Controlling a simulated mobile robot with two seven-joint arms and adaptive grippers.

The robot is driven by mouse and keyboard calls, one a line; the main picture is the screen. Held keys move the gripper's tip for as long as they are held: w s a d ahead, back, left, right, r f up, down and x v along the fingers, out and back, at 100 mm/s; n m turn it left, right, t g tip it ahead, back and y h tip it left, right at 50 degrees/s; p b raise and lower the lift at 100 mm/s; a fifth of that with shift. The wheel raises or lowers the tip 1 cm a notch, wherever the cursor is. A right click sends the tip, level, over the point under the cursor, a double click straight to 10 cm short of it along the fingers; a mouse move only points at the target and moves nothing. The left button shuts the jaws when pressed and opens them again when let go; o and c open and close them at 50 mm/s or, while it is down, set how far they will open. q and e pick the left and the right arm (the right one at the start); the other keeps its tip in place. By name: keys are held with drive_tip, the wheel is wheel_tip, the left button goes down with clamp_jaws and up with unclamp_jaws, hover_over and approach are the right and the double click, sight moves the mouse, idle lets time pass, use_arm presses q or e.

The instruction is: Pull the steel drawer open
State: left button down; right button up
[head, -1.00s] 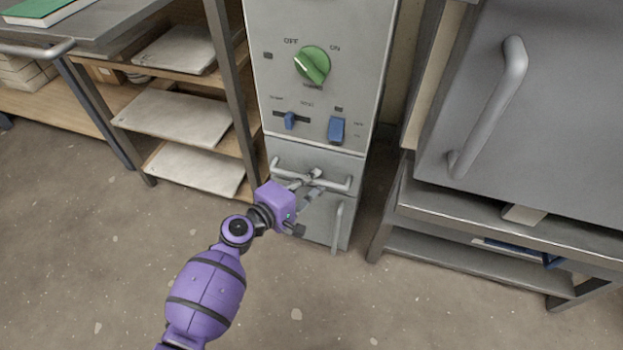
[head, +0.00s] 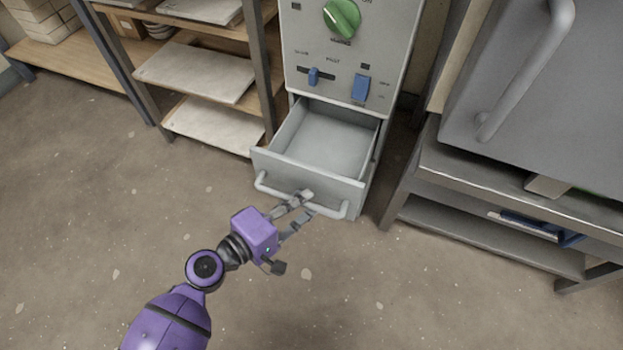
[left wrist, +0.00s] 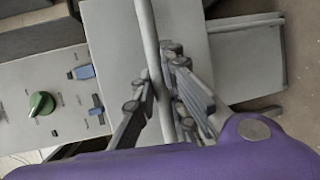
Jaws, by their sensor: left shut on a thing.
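The steel drawer (head: 309,178) stands pulled out of the grey cabinet in the head view, and its inside looks empty. Its bar handle (head: 330,211) runs across the front. My left gripper (head: 307,204) is shut on this handle, near its middle. In the left wrist view the handle (left wrist: 148,40) passes between the fingers of my left gripper (left wrist: 160,85). My right gripper is not in view.
The cabinet's control panel (head: 318,50) with a green knob and blue switches is above the drawer. A shelf rack (head: 190,70) stands to the left, and a steel bench (head: 480,190) to the right. The floor in front is clear.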

use_arm(q)
drive_tip(key=shift+s+a, duration=0.15)
drive_tip(key=shift+s, duration=0.4)
drive_tip(key=shift+s+a, duration=0.15)
drive_tip(key=shift+s, duration=0.35)
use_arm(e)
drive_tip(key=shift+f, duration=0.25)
use_arm(q)
drive_tip(key=c, duration=1.8)
unclamp_jaws()
drive_tip(key=shift+o, duration=0.2)
drive_tip(key=shift+a, duration=0.1)
drive_tip(key=v, duration=1.2)
